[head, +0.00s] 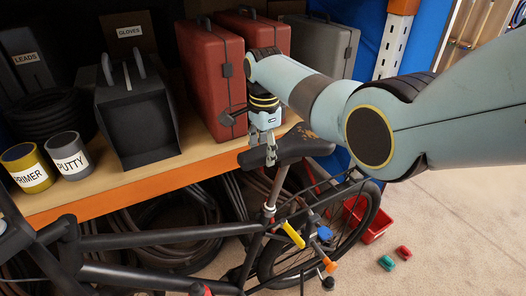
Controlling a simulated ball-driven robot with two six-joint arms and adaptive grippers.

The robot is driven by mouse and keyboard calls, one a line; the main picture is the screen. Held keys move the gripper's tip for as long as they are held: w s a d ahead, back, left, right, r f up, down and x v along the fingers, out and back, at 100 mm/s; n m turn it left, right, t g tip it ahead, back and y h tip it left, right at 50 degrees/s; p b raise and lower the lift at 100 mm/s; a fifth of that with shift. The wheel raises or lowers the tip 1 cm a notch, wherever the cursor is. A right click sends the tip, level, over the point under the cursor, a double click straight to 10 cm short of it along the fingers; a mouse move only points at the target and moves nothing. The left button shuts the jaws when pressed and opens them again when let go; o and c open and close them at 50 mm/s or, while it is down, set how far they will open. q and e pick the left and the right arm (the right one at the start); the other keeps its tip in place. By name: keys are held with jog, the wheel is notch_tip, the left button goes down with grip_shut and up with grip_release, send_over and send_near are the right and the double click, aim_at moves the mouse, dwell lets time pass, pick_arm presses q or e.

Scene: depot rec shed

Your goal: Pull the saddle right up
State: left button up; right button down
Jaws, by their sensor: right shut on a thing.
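The black bicycle saddle (302,146) is in the middle of the head view, in front of the shelf edge. It sits on a silver seat post (269,211) that goes down into the black bike frame (165,236). My right gripper (270,156) comes down from above and is shut on the saddle near its left end, partly hiding it. A yellow lever-like part (293,235) is beside the frame just below the seat post. My left gripper is not in view.
The wooden shelf (125,193) behind the saddle holds red cases (212,80), a grey case (322,48), a black bin (137,118) and the PRIMER (28,168) and PUTTY (69,156) tins. A red crate (376,228) stands by the rear wheel. The floor at right is mostly clear.

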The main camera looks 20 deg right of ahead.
jog(key=shift+w+d+r, duration=0.1)
jog(key=shift+w+r, duration=0.15)
jog(key=shift+r, duration=0.1)
jog(key=c, duration=1)
grip_release()
jog(key=shift+o, duration=1.4)
jog(key=shift+s, duration=0.1)
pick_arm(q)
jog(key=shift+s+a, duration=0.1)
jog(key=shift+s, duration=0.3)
pick_arm(e)
jog(key=shift+o, duration=0.4)
jog(key=shift+f, duration=0.1)
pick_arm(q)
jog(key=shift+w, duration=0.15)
pick_arm(e)
notch_tip(320, 180, up, 12)
jog(key=shift+s, duration=0.1)
